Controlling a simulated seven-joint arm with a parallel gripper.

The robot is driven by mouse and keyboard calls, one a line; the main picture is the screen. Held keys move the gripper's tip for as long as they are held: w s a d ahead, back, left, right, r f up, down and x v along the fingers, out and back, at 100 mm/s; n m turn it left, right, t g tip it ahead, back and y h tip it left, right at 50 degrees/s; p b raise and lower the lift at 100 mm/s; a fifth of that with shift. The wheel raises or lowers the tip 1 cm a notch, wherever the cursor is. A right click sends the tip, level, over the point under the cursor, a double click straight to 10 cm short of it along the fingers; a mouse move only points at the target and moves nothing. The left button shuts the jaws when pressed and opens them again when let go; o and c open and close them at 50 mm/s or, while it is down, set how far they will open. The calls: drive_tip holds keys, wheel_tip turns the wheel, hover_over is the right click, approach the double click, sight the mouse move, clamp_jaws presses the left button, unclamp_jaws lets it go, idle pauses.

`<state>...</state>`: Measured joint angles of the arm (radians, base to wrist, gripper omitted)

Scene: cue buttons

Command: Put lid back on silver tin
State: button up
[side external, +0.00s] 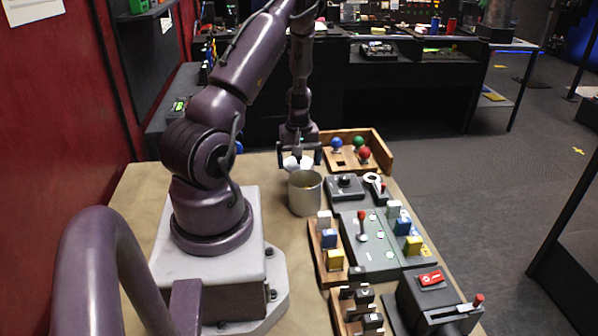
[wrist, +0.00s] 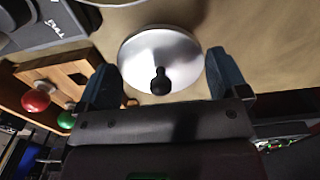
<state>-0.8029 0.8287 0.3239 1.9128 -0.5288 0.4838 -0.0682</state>
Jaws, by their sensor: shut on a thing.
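The silver tin (side external: 305,193) stands upright on the tan table with its top open in the side view. The lid is a round silver disc (wrist: 176,55) with a black knob at its centre, in the middle of the wrist view. In the side view my gripper (side external: 303,158) points down just behind the tin. The pale lid (side external: 297,163) shows between its fingers, close to the tin's far rim. I cannot tell whether lid and tin touch.
A wooden tray (side external: 377,140) with blue, green and red balls stands behind to the right. A grey joystick box (side external: 345,187) is right of the tin. Several switch and button panels (side external: 365,245) fill the table's right side. Bare table (side external: 150,190) lies to the left.

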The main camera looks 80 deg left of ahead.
sight(310, 167)
drive_tip(key=r, duration=0.4)
drive_tip(key=shift+w+d+r, duration=0.1)
drive_tip(key=shift+w+r, duration=0.15)
drive_tip(key=shift+r, duration=0.05)
drive_tip(key=shift+m, duration=0.5)
drive_tip(key=r, duration=0.1)
drive_tip(key=w+d+r, duration=0.1)
drive_tip(key=w+r, duration=0.1)
drive_tip(key=shift+w+d+r, duration=0.1)
drive_tip(key=shift+w+d, duration=0.05)
drive_tip(key=shift+d, duration=0.15)
drive_tip(key=s+d+r, duration=0.3)
drive_tip(key=d, duration=0.6)
drive_tip(key=shift+n, duration=0.5)
drive_tip(key=shift+w+d+f, duration=0.1)
drive_tip(key=shift+f, duration=3.1)
drive_tip(key=shift+f, duration=0.15)
drive_tip(key=o, duration=0.6)
drive_tip(key=shift+c, duration=0.2)
